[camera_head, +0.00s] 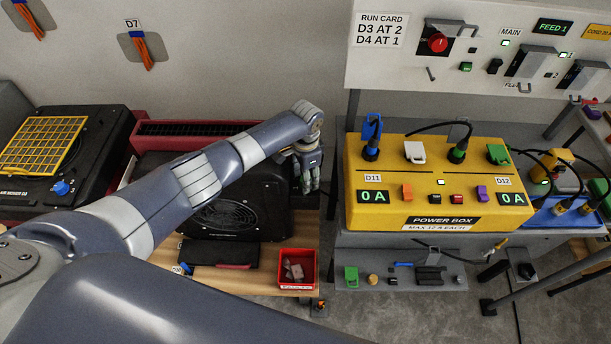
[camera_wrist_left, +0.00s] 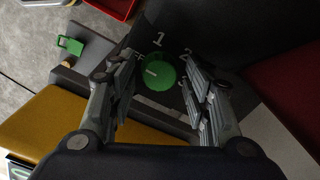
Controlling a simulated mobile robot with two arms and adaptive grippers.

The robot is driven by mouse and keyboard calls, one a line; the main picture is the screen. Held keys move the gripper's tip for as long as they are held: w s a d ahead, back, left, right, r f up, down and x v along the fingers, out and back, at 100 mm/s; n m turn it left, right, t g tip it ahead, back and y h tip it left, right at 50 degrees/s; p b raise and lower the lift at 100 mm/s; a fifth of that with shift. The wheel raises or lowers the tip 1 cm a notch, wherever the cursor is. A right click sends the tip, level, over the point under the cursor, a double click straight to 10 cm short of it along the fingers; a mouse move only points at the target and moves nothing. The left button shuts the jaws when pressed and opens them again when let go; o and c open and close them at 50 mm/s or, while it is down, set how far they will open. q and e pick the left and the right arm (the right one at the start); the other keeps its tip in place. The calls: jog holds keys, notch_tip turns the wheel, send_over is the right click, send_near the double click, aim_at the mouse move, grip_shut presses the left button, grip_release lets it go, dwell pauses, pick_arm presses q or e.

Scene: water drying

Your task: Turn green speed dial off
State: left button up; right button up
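The round green dial (camera_wrist_left: 158,73) shows in the left wrist view on a dark panel, with 1, 2 and 3 marked around it. Other lettering at its upper left is partly hidden by a finger. A short pale mark lies on the dial's left part; I cannot tell exactly which label it points to. My left gripper (camera_wrist_left: 153,84) is open, its fingers apart on either side of the dial. In the head view the left gripper (camera_head: 308,172) hangs at the right end of the black blower (camera_head: 238,208), and the dial is hidden. My right gripper is not in view.
The yellow power box (camera_head: 435,215) stands close to the right of the gripper. A red bin (camera_head: 297,254) sits at the bench's front edge. A green connector (camera_head: 351,276) lies on the grey lower shelf. A red unit (camera_head: 160,130) is behind the arm.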

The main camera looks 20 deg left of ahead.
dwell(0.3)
pick_arm(q)
notch_tip(320, 180, up, 12)
dwell(0.5)
jog(key=shift+f, duration=0.1)
dwell(0.3)
